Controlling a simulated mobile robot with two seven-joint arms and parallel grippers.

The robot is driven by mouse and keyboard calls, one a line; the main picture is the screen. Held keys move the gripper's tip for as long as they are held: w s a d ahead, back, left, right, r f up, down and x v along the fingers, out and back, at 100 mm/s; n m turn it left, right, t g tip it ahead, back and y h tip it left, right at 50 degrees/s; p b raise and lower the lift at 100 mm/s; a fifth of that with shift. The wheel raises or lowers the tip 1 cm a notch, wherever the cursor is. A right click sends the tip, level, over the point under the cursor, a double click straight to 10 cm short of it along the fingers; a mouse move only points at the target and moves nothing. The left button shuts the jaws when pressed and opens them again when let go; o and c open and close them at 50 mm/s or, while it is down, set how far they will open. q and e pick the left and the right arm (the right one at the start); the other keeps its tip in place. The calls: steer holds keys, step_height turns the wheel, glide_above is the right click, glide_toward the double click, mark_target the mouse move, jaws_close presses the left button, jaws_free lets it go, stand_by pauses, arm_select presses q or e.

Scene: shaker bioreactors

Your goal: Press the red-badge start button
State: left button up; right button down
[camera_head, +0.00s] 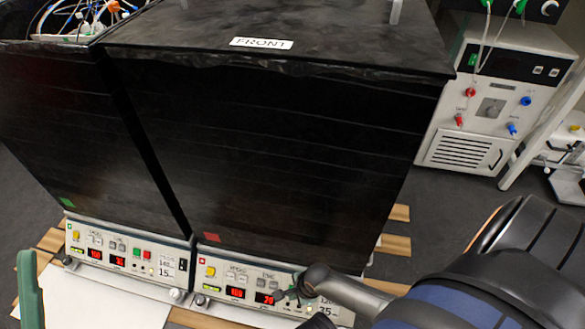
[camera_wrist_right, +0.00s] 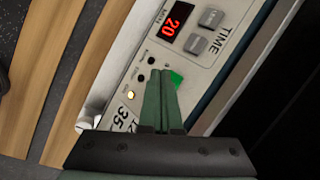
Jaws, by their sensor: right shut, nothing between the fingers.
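The right shaker is a black box with a red badge (camera_head: 212,237) at its lower left front corner. Its control panel (camera_head: 225,268) runs below, with red displays and small buttons. My right gripper (camera_head: 284,296) is shut and empty at the right part of this panel. In the right wrist view the closed green fingertips (camera_wrist_right: 160,72) lie over the panel beside a green button (camera_wrist_right: 176,78), which they partly cover. I cannot tell whether they touch it. In the head view the gripper hides this button. A green piece, apparently my left gripper (camera_head: 30,290), shows at the lower left edge; its jaw state is unclear.
The left shaker has a green badge (camera_head: 67,202) and its own panel (camera_head: 122,251), with green and red buttons. A white instrument (camera_head: 490,100) with hoses stands at the back right. Wooden slats (camera_head: 394,244) lie under the shakers.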

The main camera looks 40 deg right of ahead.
steer(key=shift+f, duration=0.15)
stand_by(0.6)
steer(key=shift+w+d+f, duration=0.15)
steer(key=shift+w+d, duration=0.05)
